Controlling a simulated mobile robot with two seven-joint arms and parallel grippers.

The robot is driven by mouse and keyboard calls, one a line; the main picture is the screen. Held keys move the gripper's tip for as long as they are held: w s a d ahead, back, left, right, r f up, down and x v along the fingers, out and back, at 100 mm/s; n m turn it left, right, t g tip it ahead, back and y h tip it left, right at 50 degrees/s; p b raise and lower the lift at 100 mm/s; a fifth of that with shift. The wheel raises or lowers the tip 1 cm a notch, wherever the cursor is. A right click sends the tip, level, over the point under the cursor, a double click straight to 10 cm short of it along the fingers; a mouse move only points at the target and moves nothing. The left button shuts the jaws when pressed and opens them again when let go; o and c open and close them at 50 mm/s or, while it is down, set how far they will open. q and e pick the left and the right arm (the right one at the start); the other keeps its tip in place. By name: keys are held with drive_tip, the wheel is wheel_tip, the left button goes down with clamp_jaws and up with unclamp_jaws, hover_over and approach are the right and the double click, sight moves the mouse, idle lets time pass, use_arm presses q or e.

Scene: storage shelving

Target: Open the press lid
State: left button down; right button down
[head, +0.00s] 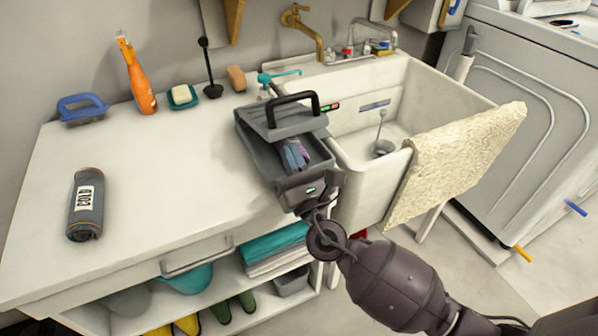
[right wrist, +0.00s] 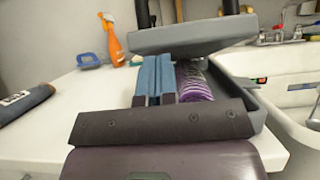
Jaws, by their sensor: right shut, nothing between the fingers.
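The grey press (head: 245,150) stands on the white counter beside the sink. Its lid (head: 285,123), with a black arched handle (head: 293,100), is raised and tilted over the far part of the tray. In the right wrist view the lid (right wrist: 190,35) hangs above the tray with a gap beneath it. A purple ribbed thing (right wrist: 195,82) lies inside the press. My right gripper (right wrist: 153,70) reaches over the tray's near side, its blue fingers together and empty beside the purple thing, tips by the lid's underside. Contact with the lid cannot be told. My left gripper is out of view.
A blue brush (head: 82,108), orange spray bottle (head: 137,80) and soap dish (head: 183,97) stand along the back. The sink (head: 435,100) is right of the press, with a towel (head: 455,160) over its edge.

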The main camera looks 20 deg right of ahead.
drive_tip(key=shift+w+r, duration=0.2)
drive_tip(key=shift+w, duration=0.15)
